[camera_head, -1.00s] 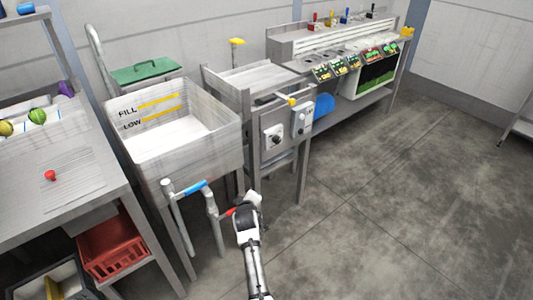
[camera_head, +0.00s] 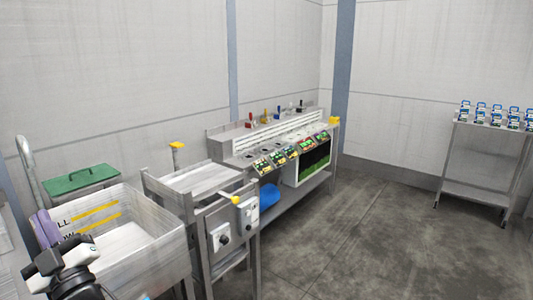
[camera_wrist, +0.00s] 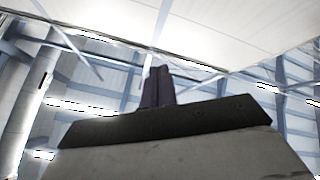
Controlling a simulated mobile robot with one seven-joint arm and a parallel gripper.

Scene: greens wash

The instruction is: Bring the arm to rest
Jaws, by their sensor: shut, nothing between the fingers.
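My gripper (camera_head: 42,214) is at the lower left of the head view, in front of the left part of the white-walled sink (camera_head: 135,235). Its purple-grey fingers point upward and partly cover the sink's FILL and LOW marks. My dark wrist is below them at the picture's lower edge. In the wrist view the two fingers (camera_wrist: 160,72) stand side by side, shut with nothing between them. That view looks up at the ceiling, with beams and pale panels.
A green board (camera_head: 80,179) lies behind the sink. A steel stand with a control box (camera_head: 220,236) is right of it, then a counter with labelled bins (camera_head: 285,153). A shelf rack (camera_head: 485,160) stands far right. The floor (camera_head: 385,245) between is clear.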

